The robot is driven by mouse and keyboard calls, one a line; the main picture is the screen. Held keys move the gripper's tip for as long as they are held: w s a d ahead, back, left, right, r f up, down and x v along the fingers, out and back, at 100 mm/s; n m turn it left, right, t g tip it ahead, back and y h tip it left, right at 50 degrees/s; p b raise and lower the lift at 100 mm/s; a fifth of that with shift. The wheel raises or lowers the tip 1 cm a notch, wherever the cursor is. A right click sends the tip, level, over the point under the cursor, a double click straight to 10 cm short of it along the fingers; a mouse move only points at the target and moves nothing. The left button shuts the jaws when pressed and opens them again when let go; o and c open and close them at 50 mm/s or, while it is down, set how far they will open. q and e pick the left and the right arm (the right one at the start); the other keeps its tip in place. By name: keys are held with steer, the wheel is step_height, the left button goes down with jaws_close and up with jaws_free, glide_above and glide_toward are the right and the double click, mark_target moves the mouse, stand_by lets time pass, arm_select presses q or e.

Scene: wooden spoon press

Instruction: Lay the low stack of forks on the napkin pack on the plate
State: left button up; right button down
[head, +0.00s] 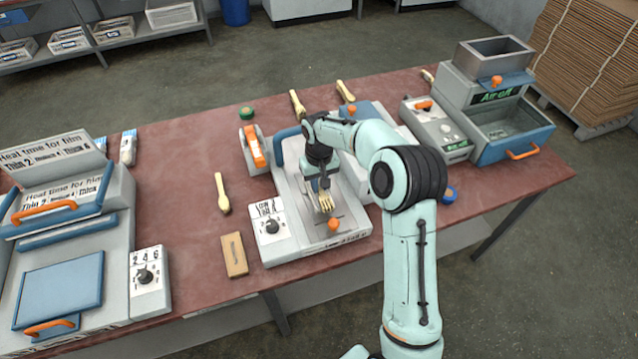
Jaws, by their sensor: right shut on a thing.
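My right gripper (321,184) reaches down over the grey press (291,205) in the middle of the table. It is shut on a small pale wooden stack of forks (326,203), whose tined end shows below the fingers. The forks are over the press's flat plate (345,218). I cannot tell whether they touch what is under them. No napkin pack can be made out beneath the forks; the gripper and forks hide that spot. My left gripper is not in view.
A wooden spoon stack (222,193) and a wooden block (234,255) lie left of the press. More bundles (297,104) lie behind it. A heat sealer (65,265) stands at left, a grey blue machine (495,105) at right. The red tabletop (180,190) is clear left of centre.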

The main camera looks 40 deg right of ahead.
steer(key=shift+f, duration=0.15)
steer(key=c, duration=1.1)
jaws_free()
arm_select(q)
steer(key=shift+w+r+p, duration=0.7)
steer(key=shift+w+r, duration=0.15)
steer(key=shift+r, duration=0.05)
arm_select(e)
step_height(320, 180, up, 12)
steer(key=shift+r, duration=0.15)
